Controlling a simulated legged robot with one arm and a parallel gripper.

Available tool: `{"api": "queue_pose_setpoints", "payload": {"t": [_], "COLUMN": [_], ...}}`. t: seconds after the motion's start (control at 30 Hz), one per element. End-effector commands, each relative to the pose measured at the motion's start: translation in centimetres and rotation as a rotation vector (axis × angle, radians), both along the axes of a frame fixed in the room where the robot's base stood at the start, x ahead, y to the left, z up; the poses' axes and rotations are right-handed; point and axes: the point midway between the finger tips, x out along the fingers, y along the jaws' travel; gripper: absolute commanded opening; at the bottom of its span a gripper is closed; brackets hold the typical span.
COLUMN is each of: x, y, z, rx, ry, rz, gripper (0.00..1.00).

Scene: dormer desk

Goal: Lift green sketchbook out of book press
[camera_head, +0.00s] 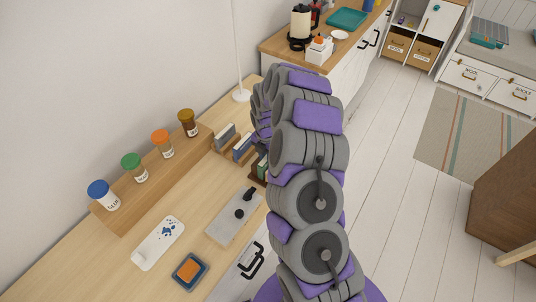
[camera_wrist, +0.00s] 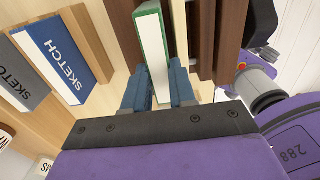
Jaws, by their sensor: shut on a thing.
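The green sketchbook (camera_wrist: 152,48) shows in the wrist view as a white page block edged by a green cover, pointing up the picture. My gripper (camera_wrist: 159,86) has its blue fingers on either side of it and is shut on it. The dark brown wooden book press (camera_wrist: 228,35) stands around its upper part; I cannot tell how deep the book sits in it.
A blue sketchbook (camera_wrist: 58,58) and a grey sketchbook (camera_wrist: 19,75) stand in a light wooden rack left of the press. On the desk are a grey plate with black knobs (camera_head: 234,217), a white tray (camera_head: 158,243), an orange pad (camera_head: 189,271) and several jars on a ledge (camera_head: 150,190).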

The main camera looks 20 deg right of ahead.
Motion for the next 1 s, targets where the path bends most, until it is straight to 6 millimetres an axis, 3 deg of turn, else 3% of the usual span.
{"api": "queue_pose_setpoints", "payload": {"t": [0.07, 0.1, 0.33, 1.0], "x": [0.25, 0.28, 0.37, -0.14], "y": [0.04, -0.04, -0.16, -0.40], "z": [0.09, 0.09, 0.07, 0.28], "rx": [0.004, 0.006, 0.006, 0.005], "ry": [-0.007, -0.007, -0.008, -0.006], "rz": [0.000, 0.000, 0.000, 0.000], "gripper": [0.00, 0.23, 0.02, 0.01]}}
